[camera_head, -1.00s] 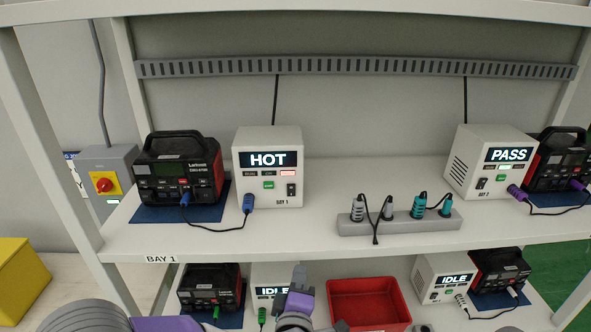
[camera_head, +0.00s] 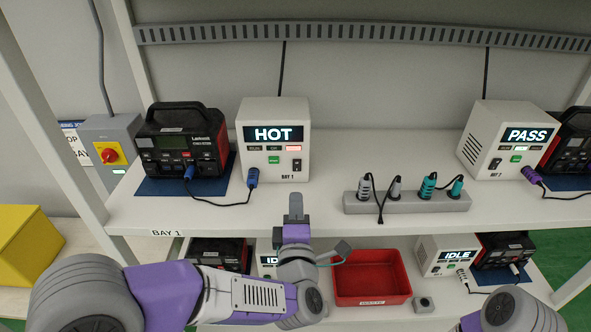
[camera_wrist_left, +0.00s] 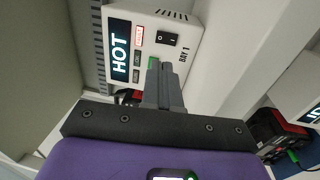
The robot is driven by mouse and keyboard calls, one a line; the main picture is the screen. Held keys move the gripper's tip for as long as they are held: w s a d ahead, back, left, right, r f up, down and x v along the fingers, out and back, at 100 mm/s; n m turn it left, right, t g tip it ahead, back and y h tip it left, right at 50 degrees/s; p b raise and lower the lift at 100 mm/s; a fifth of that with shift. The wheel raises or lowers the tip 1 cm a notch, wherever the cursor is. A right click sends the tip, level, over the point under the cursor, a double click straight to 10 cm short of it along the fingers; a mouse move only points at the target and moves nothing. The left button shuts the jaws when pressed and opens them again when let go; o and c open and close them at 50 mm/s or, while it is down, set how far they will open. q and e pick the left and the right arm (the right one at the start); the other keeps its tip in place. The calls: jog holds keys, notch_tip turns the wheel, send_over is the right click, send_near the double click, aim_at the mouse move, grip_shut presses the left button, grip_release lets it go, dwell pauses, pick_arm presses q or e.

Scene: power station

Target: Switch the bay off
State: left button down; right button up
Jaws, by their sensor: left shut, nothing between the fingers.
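The Bay 1 tester (camera_head: 273,165) is a white box on the upper shelf, its screen reading HOT. Its front has a green button (camera_head: 274,160) and a black rocker switch (camera_head: 297,165). In the left wrist view the tester (camera_wrist_left: 180,70) appears turned sideways, with the rocker (camera_wrist_left: 167,38) clear and the green button (camera_wrist_left: 153,63) partly behind my fingertips. My left gripper (camera_head: 296,205) is shut and empty, below and in front of the tester, near the shelf's front edge. Its fingers (camera_wrist_left: 156,75) point toward the tester's front; contact is not visible. My right gripper is out of view.
A black power pack (camera_head: 180,145) connects by a blue plug to the tester. A red rotary switch on yellow (camera_head: 109,153) is on a grey box at left. A power strip (camera_head: 410,203) lies right of my gripper. A red bin (camera_head: 372,280) is below.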

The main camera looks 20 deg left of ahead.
aim_at(296, 163)
pick_arm(q)
jog(key=p+x, duration=0.2)
jog(key=x, duration=0.7)
jog(key=shift+w+a, duration=0.1)
jog(key=shift+w, duration=0.2)
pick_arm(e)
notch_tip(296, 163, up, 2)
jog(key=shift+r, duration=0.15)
